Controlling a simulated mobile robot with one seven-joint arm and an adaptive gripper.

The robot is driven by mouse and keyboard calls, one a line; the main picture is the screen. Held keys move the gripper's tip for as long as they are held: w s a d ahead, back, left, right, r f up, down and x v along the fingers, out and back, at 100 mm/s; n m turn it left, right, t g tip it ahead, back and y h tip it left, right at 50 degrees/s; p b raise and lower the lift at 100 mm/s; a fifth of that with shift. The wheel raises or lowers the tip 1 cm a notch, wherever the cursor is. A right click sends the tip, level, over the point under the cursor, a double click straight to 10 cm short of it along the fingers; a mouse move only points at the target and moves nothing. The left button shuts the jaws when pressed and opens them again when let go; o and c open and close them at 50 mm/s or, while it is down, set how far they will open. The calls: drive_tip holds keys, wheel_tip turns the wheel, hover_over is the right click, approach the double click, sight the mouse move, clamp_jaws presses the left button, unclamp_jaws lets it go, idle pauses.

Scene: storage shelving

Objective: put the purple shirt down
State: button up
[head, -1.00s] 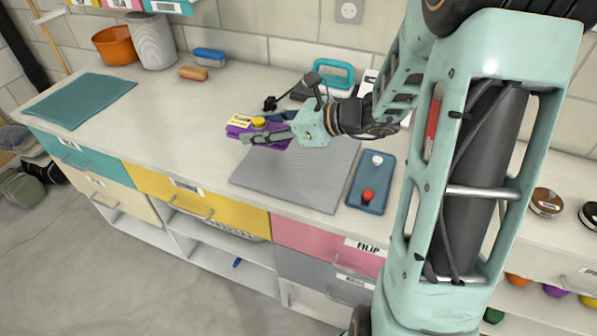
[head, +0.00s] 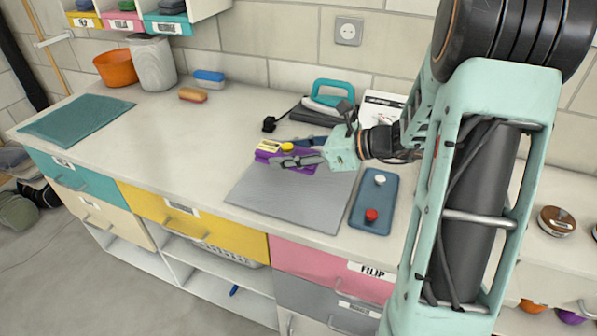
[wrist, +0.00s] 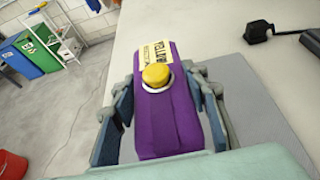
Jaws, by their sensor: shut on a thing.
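The purple shirt (wrist: 165,120) is a folded purple bundle between the two fingers of my gripper (wrist: 168,112) in the wrist view. A yellow round button (wrist: 156,75) and a yellow label (wrist: 152,51) sit on top of it. In the head view the purple shirt (head: 293,165) shows at the far left part of the grey mat (head: 290,195), with my gripper (head: 298,160) shut on it from the right. I cannot tell whether the shirt touches the mat or hangs just above it.
A blue tray (head: 372,200) with a red and a white knob lies right of the mat. A teal iron (head: 333,95) stands behind. A teal mat (head: 78,119), an orange bowl (head: 115,67) and brushes (head: 209,79) are to the left. The counter's middle left is clear.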

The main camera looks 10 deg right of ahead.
sight(298, 178)
drive_tip(key=f, duration=0.1)
drive_tip(key=d, duration=0.1)
drive_tip(key=d+f, duration=0.1)
drive_tip(key=shift+w+d+f, duration=0.1)
drive_tip(key=shift+w+f, duration=0.15)
drive_tip(key=shift+f, duration=0.1)
drive_tip(key=shift+d+f+b, duration=0.15)
drive_tip(key=shift+f+b, duration=0.05)
drive_tip(key=shift+f, duration=0.7)
drive_tip(key=shift+d+f+b, duration=0.1)
drive_tip(key=shift+f+b, duration=0.1)
drive_tip(key=shift+f, duration=0.7)
drive_tip(key=o, duration=1.3)
drive_tip(key=shift+f, duration=0.15)
drive_tip(key=shift+r, duration=0.3)
drive_tip(key=v, duration=1.2)
drive_tip(key=shift+f+p, duration=0.2)
drive_tip(key=shift+p, duration=0.2)
